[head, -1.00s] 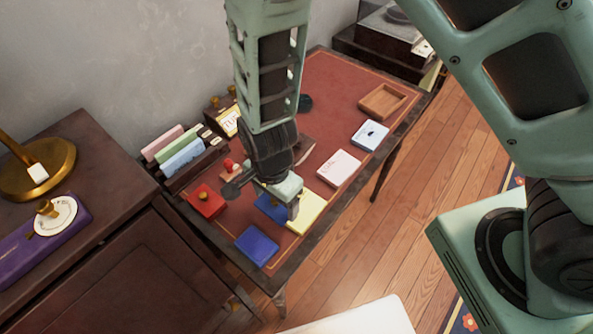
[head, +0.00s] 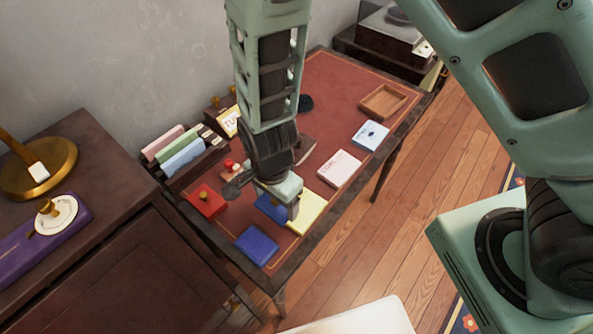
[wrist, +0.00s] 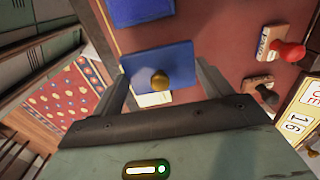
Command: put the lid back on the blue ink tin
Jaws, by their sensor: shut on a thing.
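A flat blue lid (wrist: 140,63) with a round brass knob (wrist: 159,81) is between the two fingers of my gripper (wrist: 160,72). The fingers are shut on its side edges. In the head view the lid (head: 268,207) shows partly below my gripper (head: 283,208), which hides the rest, at the left of a pale yellow pad. I cannot tell how high it is above the desk. The blue ink tin (head: 257,246) sits near the desk's front corner, without a lid on it. Part of it also shows at the top of the wrist view (wrist: 142,10).
A red tin (head: 207,201) with a knob stands left of the lid. Stamps (wrist: 280,50), a calendar (wrist: 303,115) and a card rack (head: 190,160) stand behind. A pink-white pad (head: 340,168), a light-blue pad (head: 370,135) and a wooden tray (head: 383,101) lie farther right.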

